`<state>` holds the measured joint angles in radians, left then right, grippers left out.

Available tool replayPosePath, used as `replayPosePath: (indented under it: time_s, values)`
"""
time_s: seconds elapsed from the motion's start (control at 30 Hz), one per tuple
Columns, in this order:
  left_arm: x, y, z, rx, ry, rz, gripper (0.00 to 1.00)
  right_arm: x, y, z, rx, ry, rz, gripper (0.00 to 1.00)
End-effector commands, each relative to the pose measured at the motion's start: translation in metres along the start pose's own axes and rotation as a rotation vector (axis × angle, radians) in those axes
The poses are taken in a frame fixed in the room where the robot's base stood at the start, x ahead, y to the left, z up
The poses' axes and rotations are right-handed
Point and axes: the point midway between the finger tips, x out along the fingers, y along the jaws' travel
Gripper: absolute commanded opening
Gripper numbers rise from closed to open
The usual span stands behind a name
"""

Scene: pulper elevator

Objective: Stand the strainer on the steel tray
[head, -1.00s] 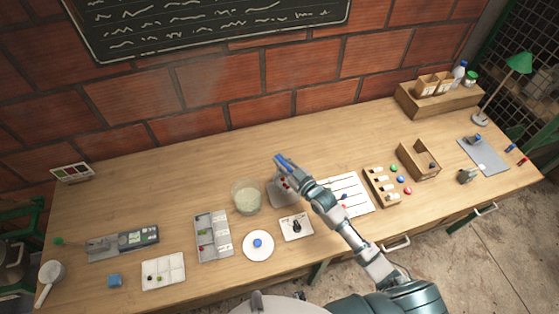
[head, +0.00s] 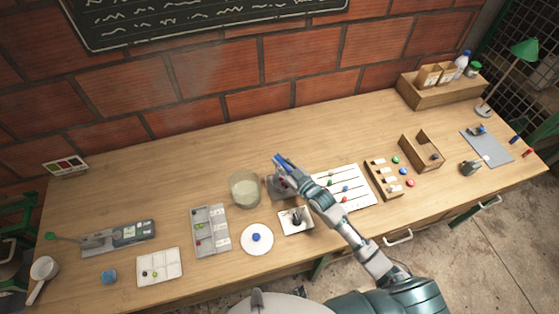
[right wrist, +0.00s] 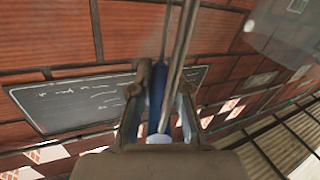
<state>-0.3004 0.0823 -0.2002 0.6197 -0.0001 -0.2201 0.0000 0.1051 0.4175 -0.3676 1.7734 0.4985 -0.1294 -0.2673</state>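My right gripper (head: 286,167) is over the middle of the bench, just right of a glass bowl (head: 245,190). In the right wrist view the fingers (right wrist: 165,105) close around a dark blue handle (right wrist: 156,90) with a thin steel rod (right wrist: 181,45) beside it. I take this to be the strainer; its blue end (head: 281,158) shows at the fingertips in the head view. The small grey steel tray (head: 273,196) lies under the gripper, partly covered by it. The strainer's lower end is hard to make out, and I cannot tell whether it touches the tray. My left gripper is not in view.
A white saucer with a blue knob (head: 257,239) and a white card-like tray (head: 296,221) stand in front. A lined white board (head: 345,187) lies to the right. A grey compartment box (head: 211,231) is to the left. The bench behind is clear up to the brick wall.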

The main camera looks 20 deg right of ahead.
Motion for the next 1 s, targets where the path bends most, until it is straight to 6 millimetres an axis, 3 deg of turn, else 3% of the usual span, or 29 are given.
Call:
replayPosePath:
  time_s: [0.03,0.1,0.47,1.0]
  values:
    - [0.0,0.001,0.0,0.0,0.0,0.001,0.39,0.0,0.0,-0.001,0.0,0.001,0.0,0.31]
    - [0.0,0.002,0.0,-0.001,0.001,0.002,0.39,0.0,0.0,-0.001,0.0,0.001,0.0,0.45]
    - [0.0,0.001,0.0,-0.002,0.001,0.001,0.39,-0.005,0.0,0.001,0.0,-0.001,0.0,0.45]
    - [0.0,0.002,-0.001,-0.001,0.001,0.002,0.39,-0.107,0.0,0.003,0.001,-0.004,-0.001,0.45]
